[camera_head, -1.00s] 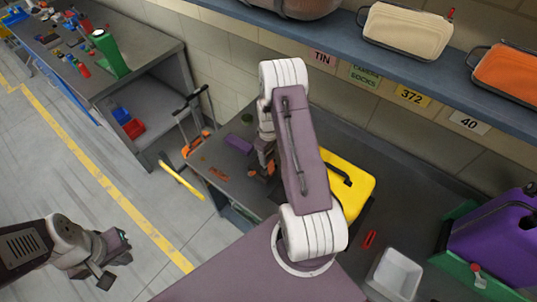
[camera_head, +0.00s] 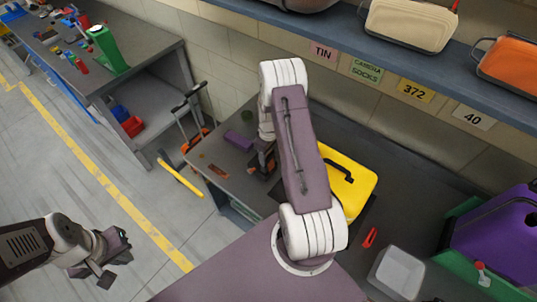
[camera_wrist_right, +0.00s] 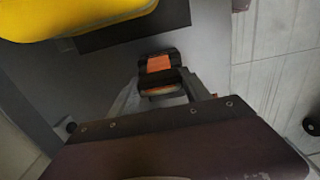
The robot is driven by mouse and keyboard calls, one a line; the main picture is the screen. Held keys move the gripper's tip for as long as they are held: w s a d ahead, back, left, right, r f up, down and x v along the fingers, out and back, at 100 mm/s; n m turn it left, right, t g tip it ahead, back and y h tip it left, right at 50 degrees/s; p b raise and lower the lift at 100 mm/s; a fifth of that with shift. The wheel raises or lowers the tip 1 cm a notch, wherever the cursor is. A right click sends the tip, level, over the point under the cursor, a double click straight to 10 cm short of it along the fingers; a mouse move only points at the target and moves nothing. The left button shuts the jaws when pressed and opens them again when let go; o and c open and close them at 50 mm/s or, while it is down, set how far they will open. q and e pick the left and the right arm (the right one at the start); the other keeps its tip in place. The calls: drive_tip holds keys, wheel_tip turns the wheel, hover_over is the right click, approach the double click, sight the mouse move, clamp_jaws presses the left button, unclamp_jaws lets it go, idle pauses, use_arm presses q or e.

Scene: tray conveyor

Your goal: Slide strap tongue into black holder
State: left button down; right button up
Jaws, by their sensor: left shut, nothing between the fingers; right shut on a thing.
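My right gripper (camera_head: 265,163) is low over the left end of the grey bench, partly hidden by my own arm. In the right wrist view its dark fingers (camera_wrist_right: 160,72) are shut on an orange piece (camera_wrist_right: 158,63), which looks like the strap tongue. A second orange patch (camera_wrist_right: 161,91) shows just below it. I cannot make out the black holder apart from the dark fingers, nor whether the tongue is inside it. My left gripper (camera_head: 119,262) is shut and empty, over the floor at lower left.
A yellow case (camera_head: 352,180) lies on the bench right of my right arm. A purple block (camera_head: 238,141) and a flat reddish-brown piece (camera_head: 217,170) lie left of the gripper. The bench's left edge is close.

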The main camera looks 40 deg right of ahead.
drive_tip(key=shift+f, duration=0.3)
drive_tip(key=o, duration=1.5)
drive_tip(key=shift+r, duration=0.1)
drive_tip(key=shift+r+b, duration=0.3)
wheel_tip(320, 180, up, 8)
drive_tip(key=shift+r+b, duration=0.25)
drive_tip(key=shift+b, duration=0.7)
